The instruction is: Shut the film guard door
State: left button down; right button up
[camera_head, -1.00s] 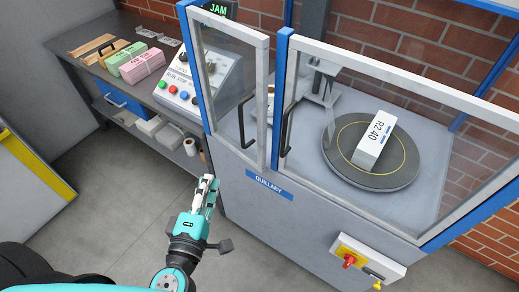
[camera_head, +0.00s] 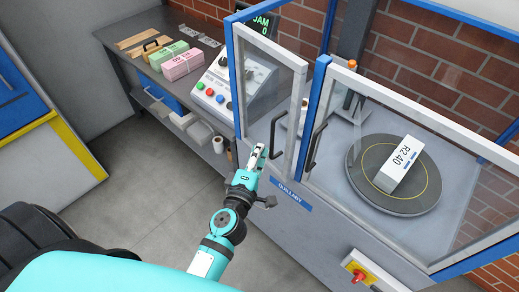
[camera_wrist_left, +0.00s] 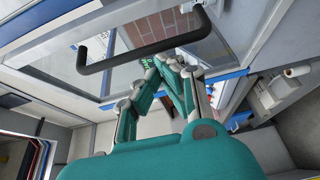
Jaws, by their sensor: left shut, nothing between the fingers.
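The film guard door (camera_head: 268,95) is a clear panel in a white frame on the left of the machine's front. It appears to stand ajar, with a gap between its right edge and the blue post. Its black bar handle (camera_head: 274,137) is on the pane's front. My left gripper (camera_head: 258,154) is shut and empty, in front of the door's lower part. In the left wrist view, the fingertips (camera_wrist_left: 173,62) are close to a black handle (camera_wrist_left: 145,52); I cannot tell whether they touch it. My right gripper is not in view.
A fixed-looking clear panel with another black handle (camera_head: 313,148) stands right of the door. Behind it a turntable (camera_head: 410,200) carries a white R2 40 box (camera_head: 402,165). A control console (camera_head: 222,90) and bench (camera_head: 160,75) stand left. Floor (camera_head: 150,200) is clear.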

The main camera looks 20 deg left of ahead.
aim_at(273, 148)
pick_arm(q)
jog(key=shift+w, duration=0.1)
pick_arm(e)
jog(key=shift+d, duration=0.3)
pick_arm(q)
jog(key=w+d+p, duration=0.1)
jog(key=w+d, duration=0.1)
jog(key=shift+w+d+r, duration=0.15)
jog(key=shift+w+d, duration=0.15)
jog(key=shift+d, duration=0.05)
jog(key=shift+w+d, duration=0.2)
jog(key=shift+w, duration=0.05)
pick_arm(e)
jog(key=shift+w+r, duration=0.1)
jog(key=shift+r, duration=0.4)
pick_arm(q)
jog(key=shift+s+a, duration=0.1)
jog(key=shift+s, duration=0.05)
